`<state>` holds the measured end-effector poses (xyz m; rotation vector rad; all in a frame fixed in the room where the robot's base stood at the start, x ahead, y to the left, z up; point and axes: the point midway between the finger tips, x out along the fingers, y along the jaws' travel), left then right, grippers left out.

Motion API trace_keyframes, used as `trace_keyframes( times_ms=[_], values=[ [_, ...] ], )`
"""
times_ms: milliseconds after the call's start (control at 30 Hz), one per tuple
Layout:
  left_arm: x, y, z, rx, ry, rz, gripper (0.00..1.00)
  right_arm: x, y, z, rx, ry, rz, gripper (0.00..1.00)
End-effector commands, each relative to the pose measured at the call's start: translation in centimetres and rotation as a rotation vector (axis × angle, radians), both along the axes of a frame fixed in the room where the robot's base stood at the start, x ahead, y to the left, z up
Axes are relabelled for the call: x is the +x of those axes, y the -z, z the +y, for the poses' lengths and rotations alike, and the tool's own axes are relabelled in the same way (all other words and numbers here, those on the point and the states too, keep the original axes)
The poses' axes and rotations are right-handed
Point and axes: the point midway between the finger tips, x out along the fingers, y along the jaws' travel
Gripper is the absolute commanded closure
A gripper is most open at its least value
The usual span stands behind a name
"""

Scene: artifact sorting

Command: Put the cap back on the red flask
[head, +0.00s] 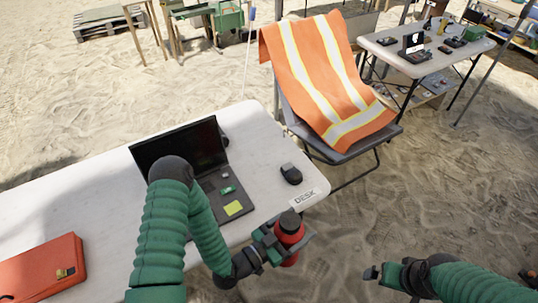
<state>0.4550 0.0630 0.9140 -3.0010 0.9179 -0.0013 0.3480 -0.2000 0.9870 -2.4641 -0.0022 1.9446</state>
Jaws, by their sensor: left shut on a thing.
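I cannot tell whether this top is the cap or the flask's own neck, and no separate cap is clear. My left gripper (283,241) is shut around the flask's side and partly hides its body. The flask appears held just past the desk edge, over the sand. My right gripper (374,272) is off to the right of the flask, over sand and apart from it. Its finger opening is not clear.
The white desk (262,165) holds an open laptop (185,150), a black mouse (291,174) and a red case (42,268). A chair with an orange vest (325,75) stands behind the desk. Another table (395,50) is at the back right. Sand is open at right.

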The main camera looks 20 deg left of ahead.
Motion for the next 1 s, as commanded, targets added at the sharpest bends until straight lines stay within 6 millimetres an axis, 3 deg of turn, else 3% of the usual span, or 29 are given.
trace_keyframes(
  times_ms=[700, 800, 1000],
  values=[
    [4.9, -6.8, 12.3, -0.003, -0.559, -0.01, 1.0, 0.0, 0.0, 0.0, 0.0, 0.0, 0.0, 0.01],
    [5.2, -7.2, 13.4, -0.006, -0.603, -0.006, 1.0, 0.0, 0.0, 0.0, 0.0, 0.0, 0.0, 0.01],
    [5.1, -7.1, 13.3, -0.006, -0.598, -0.004, 1.0, 0.0, 0.0, 0.0, 0.0, 0.0, 0.0, 0.01]
  ],
)
